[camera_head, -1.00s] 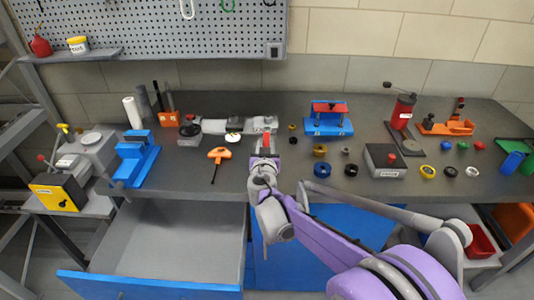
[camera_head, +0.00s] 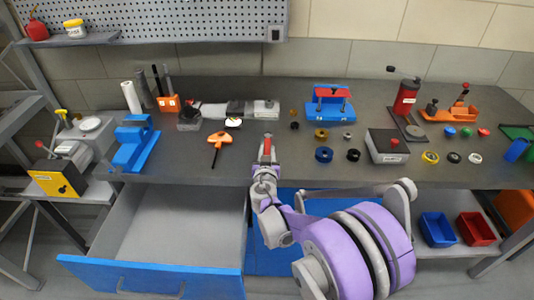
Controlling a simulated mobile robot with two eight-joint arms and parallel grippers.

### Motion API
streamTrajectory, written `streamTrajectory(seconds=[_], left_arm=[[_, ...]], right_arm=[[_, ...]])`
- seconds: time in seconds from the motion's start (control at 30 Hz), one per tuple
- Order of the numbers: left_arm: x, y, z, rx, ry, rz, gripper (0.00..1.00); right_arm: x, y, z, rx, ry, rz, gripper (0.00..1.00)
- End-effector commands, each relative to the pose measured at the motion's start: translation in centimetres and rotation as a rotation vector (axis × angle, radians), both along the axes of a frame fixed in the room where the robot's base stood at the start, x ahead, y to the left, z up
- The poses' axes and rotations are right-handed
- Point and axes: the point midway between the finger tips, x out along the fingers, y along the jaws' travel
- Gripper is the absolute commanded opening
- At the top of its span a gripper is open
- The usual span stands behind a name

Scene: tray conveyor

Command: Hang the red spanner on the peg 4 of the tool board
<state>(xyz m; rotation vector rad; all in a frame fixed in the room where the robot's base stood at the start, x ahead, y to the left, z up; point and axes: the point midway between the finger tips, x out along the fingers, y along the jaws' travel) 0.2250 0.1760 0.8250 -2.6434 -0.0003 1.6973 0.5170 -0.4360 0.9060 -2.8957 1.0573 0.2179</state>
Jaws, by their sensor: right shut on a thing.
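My right gripper (camera_head: 266,158) is shut on the red spanner (camera_head: 267,146), of which only a small red part shows between the fingers. It is over the front part of the dark workbench (camera_head: 300,165), seemingly a little above the top. The perforated grey tool board (camera_head: 160,18) is on the wall at the upper left, and its upper part is cut off by the picture edge. Its pegs and their numbers do not show, so I cannot tell peg 4. My left gripper is not in view.
An orange-handled tool (camera_head: 219,138) lies left of my gripper. A blue vice (camera_head: 134,145) stands at the bench's left end. A blue-fronted drawer (camera_head: 150,278) is open below. A blue press (camera_head: 330,102) and a grey box (camera_head: 388,147) stand to the right.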

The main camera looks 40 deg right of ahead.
Motion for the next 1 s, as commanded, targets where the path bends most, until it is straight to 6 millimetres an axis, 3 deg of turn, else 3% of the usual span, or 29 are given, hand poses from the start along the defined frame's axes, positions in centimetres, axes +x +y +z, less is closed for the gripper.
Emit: streamTrajectory(seconds=[0.43,0.47,0.6,1.0], left_arm=[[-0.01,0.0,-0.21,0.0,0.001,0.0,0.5],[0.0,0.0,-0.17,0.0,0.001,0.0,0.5],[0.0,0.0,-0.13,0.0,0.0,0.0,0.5],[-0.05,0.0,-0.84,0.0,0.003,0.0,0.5]], right_arm=[[-0.01,0.01,-0.77,0.0,0.0,0.0,0.0],[-0.01,0.01,-0.7,0.0,0.0,0.0,0.35],[-0.01,0.01,-0.64,0.0,0.0,0.0,0.6],[-0.04,0.02,-0.89,0.0,0.0,0.0,0.6]])
